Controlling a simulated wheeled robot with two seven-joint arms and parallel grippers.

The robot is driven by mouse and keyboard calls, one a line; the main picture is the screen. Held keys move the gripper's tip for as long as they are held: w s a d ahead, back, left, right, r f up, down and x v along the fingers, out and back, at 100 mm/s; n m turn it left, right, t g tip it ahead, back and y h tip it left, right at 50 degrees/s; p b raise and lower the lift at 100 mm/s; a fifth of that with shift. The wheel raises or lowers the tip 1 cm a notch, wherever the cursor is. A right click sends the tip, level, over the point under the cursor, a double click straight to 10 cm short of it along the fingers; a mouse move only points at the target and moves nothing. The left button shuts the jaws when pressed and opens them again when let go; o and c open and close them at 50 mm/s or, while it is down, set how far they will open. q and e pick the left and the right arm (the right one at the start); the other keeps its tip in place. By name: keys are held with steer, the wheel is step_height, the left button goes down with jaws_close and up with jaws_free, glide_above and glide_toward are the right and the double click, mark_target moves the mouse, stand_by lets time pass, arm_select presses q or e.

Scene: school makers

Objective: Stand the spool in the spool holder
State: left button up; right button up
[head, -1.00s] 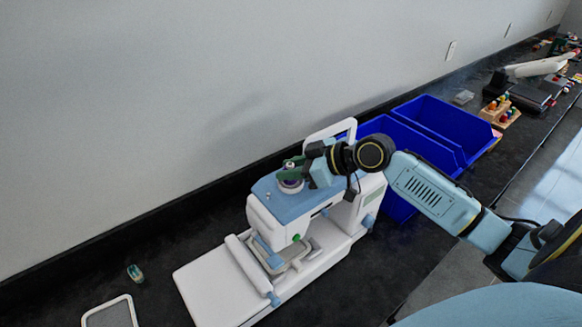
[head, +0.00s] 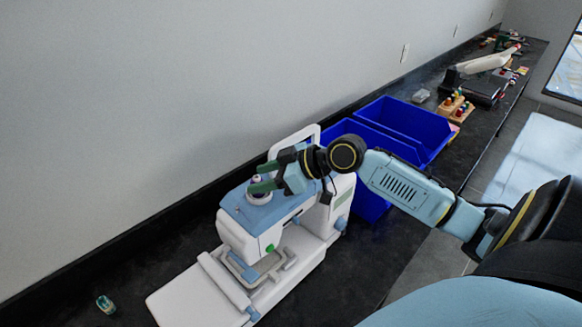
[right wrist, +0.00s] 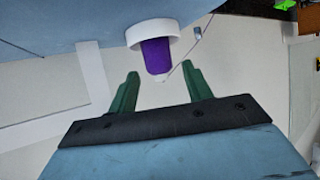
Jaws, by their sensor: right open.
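The sewing machine with a blue top (head: 240,212) stands on the dark counter. The spool holder is a white ring (head: 259,197) on that top; it also shows in the right wrist view (right wrist: 152,33). The purple spool (right wrist: 157,57) stands in the ring with its free end sticking out; in the head view it is mostly hidden. My right gripper (head: 257,178) is open just above the holder. In the right wrist view its green fingers (right wrist: 160,73) are spread on either side of the spool's free end, with gaps to it. My left gripper is not in view.
Two blue bins (head: 408,122) stand behind the machine to the right. A small teal item (head: 106,304) lies on the counter at the lower left. The wall (head: 150,100) runs along the counter's back. The counter left of the machine is mostly clear.

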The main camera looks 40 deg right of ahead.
steer(key=b+v, duration=0.1)
steer(key=v, duration=0.9)
steer(key=shift+s, duration=0.15)
steer(key=shift+s, duration=0.1)
